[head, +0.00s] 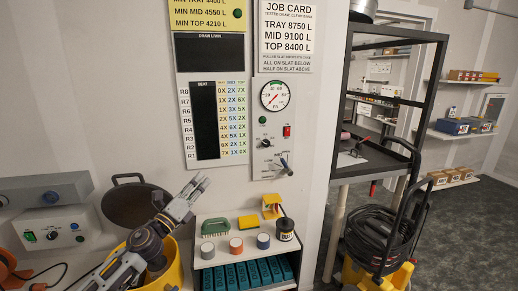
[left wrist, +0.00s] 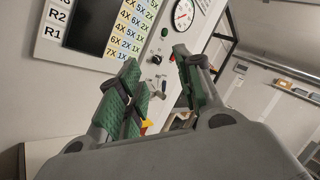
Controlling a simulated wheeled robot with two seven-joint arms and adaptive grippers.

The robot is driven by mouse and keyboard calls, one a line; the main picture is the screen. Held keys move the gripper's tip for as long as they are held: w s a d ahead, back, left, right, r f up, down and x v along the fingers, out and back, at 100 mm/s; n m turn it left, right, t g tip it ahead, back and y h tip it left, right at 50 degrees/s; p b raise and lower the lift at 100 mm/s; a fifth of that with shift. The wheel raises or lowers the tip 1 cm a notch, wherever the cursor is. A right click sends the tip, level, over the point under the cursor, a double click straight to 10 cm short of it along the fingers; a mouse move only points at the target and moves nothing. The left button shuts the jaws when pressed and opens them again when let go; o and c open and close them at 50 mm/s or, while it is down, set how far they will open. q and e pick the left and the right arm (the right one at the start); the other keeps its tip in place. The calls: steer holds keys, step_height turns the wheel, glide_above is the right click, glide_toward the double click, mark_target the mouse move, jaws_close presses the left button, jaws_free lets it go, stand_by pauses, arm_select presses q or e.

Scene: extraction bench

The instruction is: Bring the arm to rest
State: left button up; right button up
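My left arm comes in from the lower left in the head view, over a yellow bucket (head: 174,272). My left gripper (head: 200,182) points up and to the right, in front of the white wall and below the chart panel. In the left wrist view the two green-padded fingers of the left gripper (left wrist: 156,60) stand apart with nothing held between them. The control panel (head: 274,154) with a gauge, a red switch and a lever is behind and right of the gripper. My right gripper is not in view.
A small shelf (head: 247,257) holds a brush (head: 215,227), a yellow sponge (head: 248,222), several round tins, a dark jar (head: 286,229) and teal boxes below. A dark round pan (head: 135,204) is left of the gripper. A black rack (head: 380,165) and a hose cart stand right.

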arm_select(q)
steer(key=s+a+f+n+g+y, duration=0.3)
steer(key=s+f+n+y, duration=0.35)
steer(key=f+n, duration=0.5)
steer(key=s+a+f+n+g+y, duration=0.3)
steer(key=s+f+n+y, duration=0.3)
steer(key=f+n, duration=0.5)
steer(key=s+d+f+n+g+h, duration=0.2)
steer(key=s+f+n+g, duration=0.25)
steer(key=s, duration=0.75)
steer(key=s+d+f+n+g+h, duration=0.15)
steer(key=s+f+n+g, duration=0.35)
steer(key=s, duration=0.7)
steer(key=s+f+m+g, duration=0.2)
steer(key=s+f, duration=0.1)
steer(key=f, duration=3.2)
steer(key=s+a+f, duration=0.2)
steer(key=s+f, duration=0.7)
steer(key=s, duration=0.2)
steer(key=s+a+f, duration=0.2)
steer(key=s+f, duration=0.8)
steer(key=s, duration=0.1)
steer(key=shift+g, duration=0.35)
